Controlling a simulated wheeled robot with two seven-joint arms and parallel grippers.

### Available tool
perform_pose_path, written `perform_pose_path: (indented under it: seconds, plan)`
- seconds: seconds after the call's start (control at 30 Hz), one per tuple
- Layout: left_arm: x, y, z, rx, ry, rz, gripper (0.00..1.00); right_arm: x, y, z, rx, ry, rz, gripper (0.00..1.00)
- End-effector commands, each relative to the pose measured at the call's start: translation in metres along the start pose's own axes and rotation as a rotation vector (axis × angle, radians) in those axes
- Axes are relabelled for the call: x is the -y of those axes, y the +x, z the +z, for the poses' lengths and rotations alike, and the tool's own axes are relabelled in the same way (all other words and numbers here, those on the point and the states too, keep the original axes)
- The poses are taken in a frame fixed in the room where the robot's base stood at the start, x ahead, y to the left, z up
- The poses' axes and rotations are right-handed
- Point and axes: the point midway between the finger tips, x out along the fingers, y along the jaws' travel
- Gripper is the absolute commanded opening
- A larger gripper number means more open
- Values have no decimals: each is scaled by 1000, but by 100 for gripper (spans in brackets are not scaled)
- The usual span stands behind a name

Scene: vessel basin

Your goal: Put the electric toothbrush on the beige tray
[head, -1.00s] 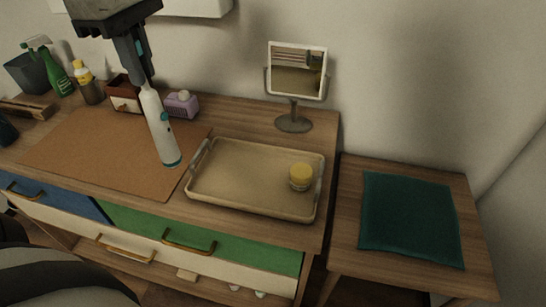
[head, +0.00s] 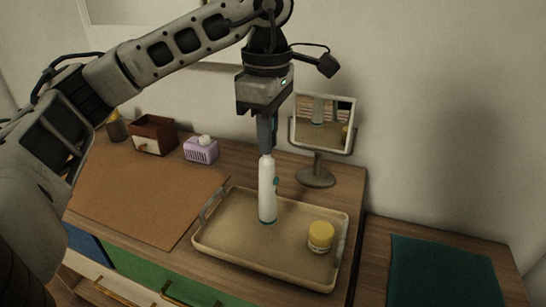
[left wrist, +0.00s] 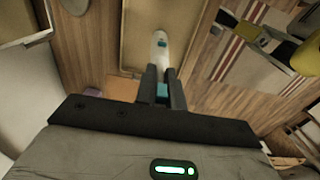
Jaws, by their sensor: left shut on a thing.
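The electric toothbrush (head: 267,190) is white with a teal button and a teal base. My left gripper (head: 266,148) is shut on its upper end and holds it upright. In the head view its base overlaps the inside of the beige tray (head: 222,255); I cannot tell whether it touches the tray floor. In the left wrist view the toothbrush (left wrist: 159,48) extends from between the fingers (left wrist: 162,82), with the tray (left wrist: 128,50) beyond. My right gripper is not in view.
A yellow-lidded jar (head: 320,237) stands in the tray's right part. A mirror on a stand (head: 318,175) is behind the tray. A teal cloth (head: 440,275) lies right.

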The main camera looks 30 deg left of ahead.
Motion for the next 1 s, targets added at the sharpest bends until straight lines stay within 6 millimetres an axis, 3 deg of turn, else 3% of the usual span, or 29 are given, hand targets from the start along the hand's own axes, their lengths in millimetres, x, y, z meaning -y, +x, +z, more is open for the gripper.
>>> perform_pose_path:
  seconds: [0.3,0.73,0.83,1.0]
  plan:
    - [-4,37,7,0,-1,-2,0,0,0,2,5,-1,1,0]
    - [-4,46,7,0,1,0,0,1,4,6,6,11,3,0]
    - [-4,44,7,0,1,0,32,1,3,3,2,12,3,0]
    - [-4,44,7,0,1,0,32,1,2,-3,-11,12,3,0]
